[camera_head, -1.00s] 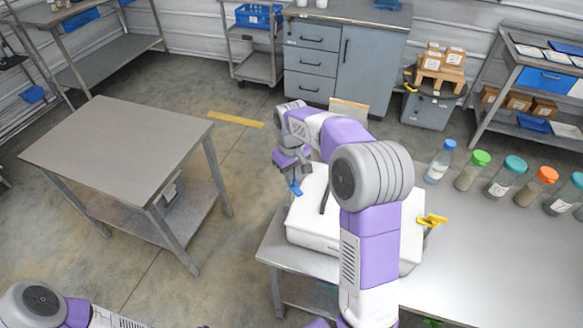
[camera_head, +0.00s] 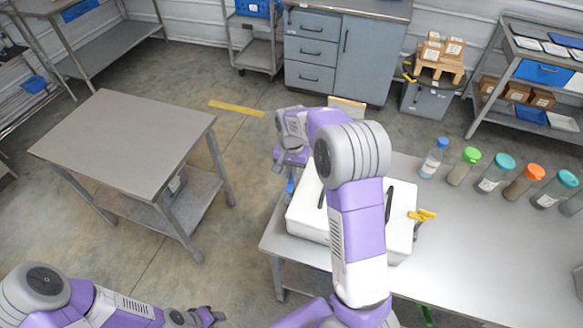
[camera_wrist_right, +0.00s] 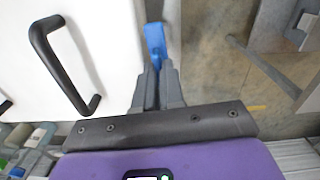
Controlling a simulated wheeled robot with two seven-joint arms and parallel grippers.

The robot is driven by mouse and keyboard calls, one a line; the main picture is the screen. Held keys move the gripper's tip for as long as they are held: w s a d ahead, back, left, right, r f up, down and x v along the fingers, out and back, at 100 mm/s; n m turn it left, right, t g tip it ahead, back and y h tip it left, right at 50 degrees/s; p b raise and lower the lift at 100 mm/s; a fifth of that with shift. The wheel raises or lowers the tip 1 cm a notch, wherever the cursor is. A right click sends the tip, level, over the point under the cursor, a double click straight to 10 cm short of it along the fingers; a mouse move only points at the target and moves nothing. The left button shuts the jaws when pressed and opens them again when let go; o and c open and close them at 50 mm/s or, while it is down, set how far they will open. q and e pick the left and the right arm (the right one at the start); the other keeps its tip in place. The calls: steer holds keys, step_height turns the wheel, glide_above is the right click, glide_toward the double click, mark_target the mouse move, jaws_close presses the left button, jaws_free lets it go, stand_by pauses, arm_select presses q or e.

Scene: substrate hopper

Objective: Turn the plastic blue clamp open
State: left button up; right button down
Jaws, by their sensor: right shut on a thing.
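The blue clamp (camera_head: 290,186) is at the left side of a white box (camera_head: 309,214). In the right wrist view the clamp (camera_wrist_right: 155,42) stands upright in the picture beside the white box wall (camera_wrist_right: 100,35). My right gripper (camera_wrist_right: 158,76) is shut on the clamp's near end. In the head view my right gripper (camera_head: 290,168) is small, and my own arm hides part of the box. My left gripper (camera_head: 210,316) is low in the head view, away from the box, and its fingers are too unclear to read.
The box, with black handles (camera_head: 388,204) and a yellow clamp (camera_head: 423,215) at its right, sits on a grey table (camera_head: 480,245). Several bottles (camera_head: 495,173) line the table's back edge. An empty table (camera_head: 125,140) stands left, with floor between.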

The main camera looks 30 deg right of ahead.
steer(key=shift+m+p, duration=0.3)
steer(key=shift+m, duration=0.4)
steer(key=c, duration=1.2)
jaws_free()
steer(key=shift+c, duration=0.2)
step_height(320, 180, up, 8)
steer(key=shift+f+p, duration=0.2)
steer(key=shift+p, duration=0.55)
steer(key=shift+r, duration=0.1)
